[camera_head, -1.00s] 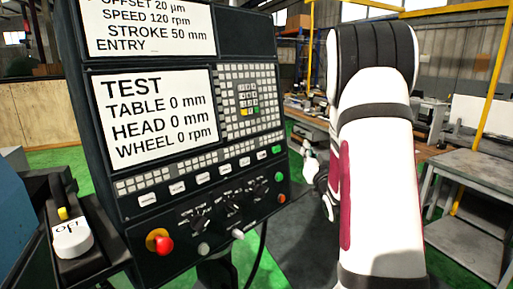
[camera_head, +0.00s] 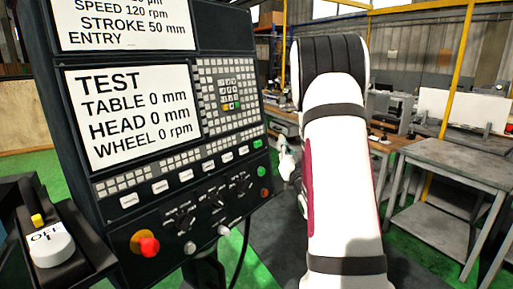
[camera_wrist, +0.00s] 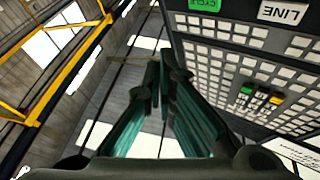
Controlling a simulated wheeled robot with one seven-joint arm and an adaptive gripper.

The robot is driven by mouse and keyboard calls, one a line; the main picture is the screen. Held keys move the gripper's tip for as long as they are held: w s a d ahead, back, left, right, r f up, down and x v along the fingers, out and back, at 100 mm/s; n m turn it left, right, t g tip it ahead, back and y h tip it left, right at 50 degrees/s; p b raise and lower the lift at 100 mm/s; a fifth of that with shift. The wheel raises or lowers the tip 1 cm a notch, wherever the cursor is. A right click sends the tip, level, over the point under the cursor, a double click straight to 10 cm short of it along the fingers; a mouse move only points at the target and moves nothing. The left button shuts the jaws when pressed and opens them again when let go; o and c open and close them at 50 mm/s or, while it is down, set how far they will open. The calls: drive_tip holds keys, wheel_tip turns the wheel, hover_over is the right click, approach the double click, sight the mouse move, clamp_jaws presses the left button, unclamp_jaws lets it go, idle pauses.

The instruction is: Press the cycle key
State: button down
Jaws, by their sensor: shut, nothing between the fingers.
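The cycle key is a small green label-shaped key (camera_head: 258,144) at the right end of the key row on the dark control panel (camera_head: 160,225). In the wrist view the green cycle key (camera_wrist: 204,4) is at the top edge, partly cut off, with its lettering upside down. My gripper (camera_wrist: 162,75) has its teal fingers together and empty, left of the panel face in the wrist view and apart from the key. In the head view my gripper (camera_head: 288,162) shows just right of the panel's edge, partly hidden by my white arm.
A white LINE key (camera_wrist: 284,12) sits beside the cycle key. Below are a green round button (camera_head: 262,171), knobs and a red button (camera_head: 147,245). An OFF-marked switch box (camera_head: 50,244) is at left. A grey table (camera_head: 455,160) stands at right.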

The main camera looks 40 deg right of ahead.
drive_tip(key=shift+w+a+f+b, duration=0.2)
drive_tip(key=shift+w+b, duration=0.25)
drive_tip(key=shift+w, duration=0.5)
drive_tip(key=shift+w+a+f+b, duration=0.15)
drive_tip(key=shift+w+b, duration=0.25)
drive_tip(key=shift+w, duration=0.6)
drive_tip(key=shift+w+a+f+b, duration=0.15)
drive_tip(key=shift+w+b, duration=0.3)
drive_tip(key=shift+w, duration=0.5)
drive_tip(key=shift+w+f, duration=0.1)
drive_tip(key=shift+w, duration=0.3)
drive_tip(key=shift+w+f+b, duration=0.1)
drive_tip(key=shift+w+b, duration=0.35)
drive_tip(key=shift+s, duration=0.2)
drive_tip(key=shift+s+p, duration=0.35)
drive_tip(key=shift+s, duration=0.35)
drive_tip(key=shift+d, duration=0.1)
drive_tip(key=s, duration=0.1)
drive_tip(key=s+p, duration=0.1)
drive_tip(key=s, duration=0.1)
drive_tip(key=s+r+p, duration=0.1)
drive_tip(key=shift+s+d+r, duration=0.1)
drive_tip(key=shift+s+d, duration=0.25)
drive_tip(key=shift+s, duration=0.05)
